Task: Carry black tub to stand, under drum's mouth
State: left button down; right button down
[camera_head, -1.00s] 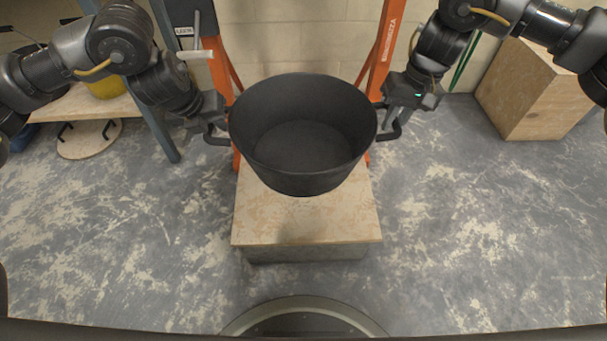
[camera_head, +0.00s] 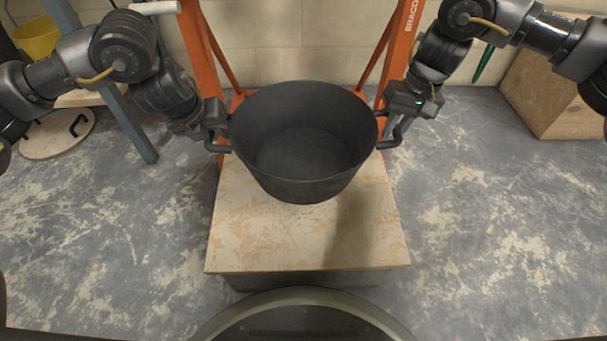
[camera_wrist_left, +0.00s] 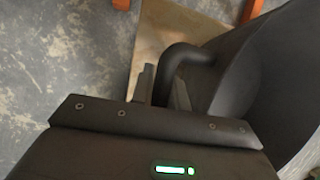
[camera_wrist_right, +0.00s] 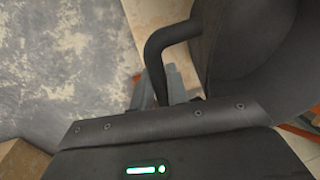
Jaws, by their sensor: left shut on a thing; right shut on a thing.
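The black tub (camera_head: 305,190) is empty and upright in the head view, held over the wooden-topped stand (camera_head: 250,245). It hides the back part of the stand, and I cannot tell how high above the top it is. My left gripper (camera_head: 218,140) is shut on the tub's left handle, which also shows in the left wrist view (camera_wrist_left: 185,55). My right gripper (camera_head: 390,130) is shut on the right handle, which also shows in the right wrist view (camera_wrist_right: 165,40). The drum and its mouth are not in view.
An orange frame (camera_head: 402,45) stands behind the tub, its legs on both sides of it. A blue-grey post (camera_head: 110,90), a round wooden lid (camera_head: 55,138) and a yellow bucket (camera_head: 38,38) are at the left. A wooden box (camera_head: 550,90) is at the right. Bare floor flanks the stand.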

jog(key=shift+d, duration=0.15)
pick_arm(q)
jog(key=shift+f, duration=0.15)
pick_arm(e)
jog(key=shift+f, duration=0.15)
